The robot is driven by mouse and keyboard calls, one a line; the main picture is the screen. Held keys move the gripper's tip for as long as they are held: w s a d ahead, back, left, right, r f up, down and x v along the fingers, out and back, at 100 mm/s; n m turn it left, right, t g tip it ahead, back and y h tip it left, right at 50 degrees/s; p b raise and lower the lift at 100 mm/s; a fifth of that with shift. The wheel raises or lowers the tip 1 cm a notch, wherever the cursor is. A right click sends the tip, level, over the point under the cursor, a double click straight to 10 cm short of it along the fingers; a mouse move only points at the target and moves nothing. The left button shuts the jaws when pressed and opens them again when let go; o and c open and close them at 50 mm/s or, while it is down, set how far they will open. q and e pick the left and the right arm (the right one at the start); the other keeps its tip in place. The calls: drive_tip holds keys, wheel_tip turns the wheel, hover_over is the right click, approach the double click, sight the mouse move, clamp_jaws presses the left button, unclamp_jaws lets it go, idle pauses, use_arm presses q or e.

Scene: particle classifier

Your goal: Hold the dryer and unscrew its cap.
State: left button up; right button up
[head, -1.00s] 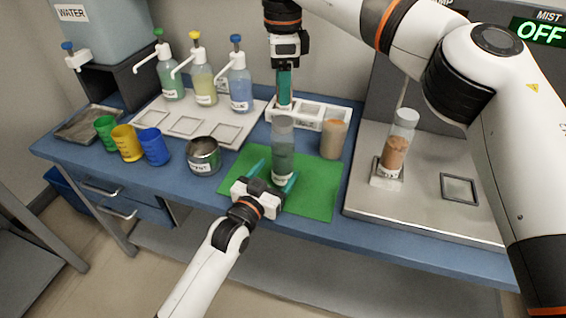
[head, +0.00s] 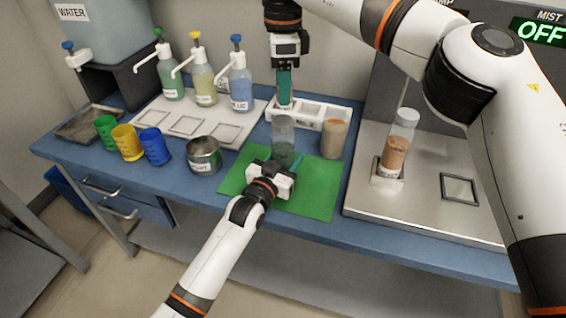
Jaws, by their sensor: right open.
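A clear upright cylinder with a greyish translucent top and darker contents, which I take for the dryer (head: 283,135), stands on the green mat (head: 315,200). Its cap is not distinct, and its lower part is hidden by my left gripper (head: 282,160). That gripper is at the cylinder's near side, with one teal finger showing beside it on the right; its other finger is mostly hidden, so its grip is unclear. My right gripper (head: 285,100) is open and points down behind the cylinder, over the white rack (head: 310,112), with its teal fingers seen edge-on.
A metal pot (head: 204,156) and green, yellow and blue cups are on the left. Pump bottles (head: 203,82) stand behind. A capped brown-filled container (head: 396,150) stands on the steel plate at right.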

sight(283, 120)
use_arm(q)
clamp_jaws()
use_arm(e)
drive_tip(key=m, duration=0.9)
drive_tip(key=shift+m, duration=0.4)
drive_tip(key=m, duration=1.5)
drive_tip(key=shift+m, duration=0.4)
drive_tip(key=m, duration=0.4)
drive_tip(key=shift+m, duration=0.3)
drive_tip(key=m, duration=0.4)
use_arm(q)
drive_tip(key=shift+f, duration=0.1)
use_arm(e)
drive_tip(key=m, duration=0.5)
drive_tip(key=shift+m, duration=0.4)
drive_tip(key=shift+f, duration=4)
